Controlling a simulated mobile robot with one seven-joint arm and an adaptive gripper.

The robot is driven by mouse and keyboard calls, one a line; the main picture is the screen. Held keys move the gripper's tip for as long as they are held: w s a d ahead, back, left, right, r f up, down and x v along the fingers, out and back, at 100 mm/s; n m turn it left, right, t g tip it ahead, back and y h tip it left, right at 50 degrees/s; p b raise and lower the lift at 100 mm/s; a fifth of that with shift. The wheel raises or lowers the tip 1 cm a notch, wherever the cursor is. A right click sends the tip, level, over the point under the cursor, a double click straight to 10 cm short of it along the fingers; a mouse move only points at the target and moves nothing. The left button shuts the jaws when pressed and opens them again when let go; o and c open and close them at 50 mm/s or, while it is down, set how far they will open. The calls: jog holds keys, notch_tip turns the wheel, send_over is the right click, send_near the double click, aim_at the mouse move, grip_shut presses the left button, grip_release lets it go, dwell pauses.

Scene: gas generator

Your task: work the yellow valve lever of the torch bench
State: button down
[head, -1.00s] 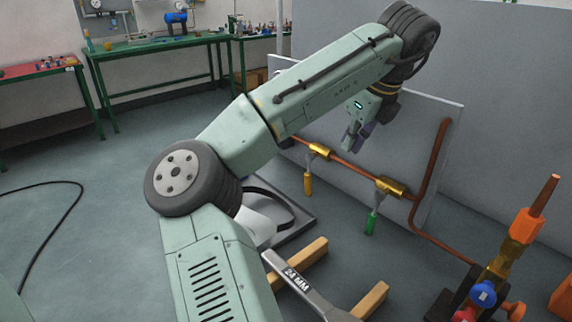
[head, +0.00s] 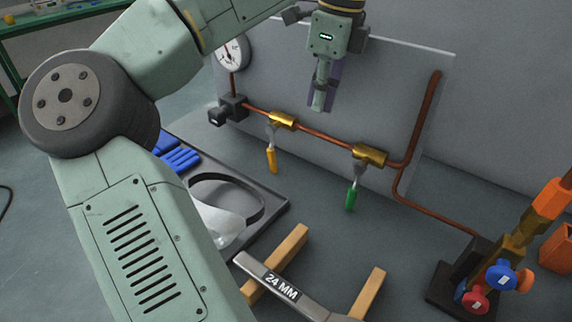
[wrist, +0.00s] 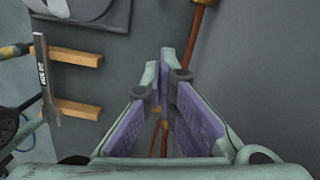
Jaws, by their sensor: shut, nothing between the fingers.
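The yellow valve lever (head: 271,158) hangs down from a brass valve (head: 282,120) on the copper pipe in the head view. A green lever (head: 350,196) hangs from a second brass valve (head: 370,155) to its right. My gripper (head: 322,104) points down in front of the grey panel, above the pipe and between the two valves in the picture, to the upper right of the yellow lever. Its fingers are shut and empty. In the wrist view the fingers (wrist: 161,75) partly hide a copper pipe; I cannot make out the yellow lever there.
A pressure gauge (head: 232,50) is at the panel's left. A tray (head: 277,210) with a clear visor and blue items lies below the valves. A 24 mm wrench (head: 280,287) rests on wooden blocks. A torch (head: 500,270) stands at right.

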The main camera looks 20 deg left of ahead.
jog(key=b, duration=0.1)
send_near(277, 172)
jog(key=d+f, duration=0.1)
jog(key=s+d+f, duration=0.1)
jog(key=d+f, duration=0.2)
jog(key=d, duration=0.1)
jog(key=shift+s+d+f, duration=0.15)
jog(key=shift+s+d, duration=0.05)
jog(key=shift+s, duration=0.15)
jog(key=a, duration=0.3)
jog(key=shift+w+a+f+p, duration=0.1)
jog(key=shift+w+a+p, duration=0.05)
jog(key=shift+w+p, duration=0.2)
jog(key=shift+a+f, duration=0.15)
jog(key=shift+a, duration=0.2)
jog(key=shift+w+a+y+p, duration=0.2)
jog(key=shift+a+y+p, duration=0.35)
jog(key=shift+p, duration=0.6)
jog(key=shift+w+a+f+t+y, duration=0.1)
jog(key=shift+a+f+t+y, duration=0.15)
jog(key=shift+t+y, duration=0.1)
jog(key=shift+d+p, duration=0.1)
jog(key=shift+p, duration=0.2)
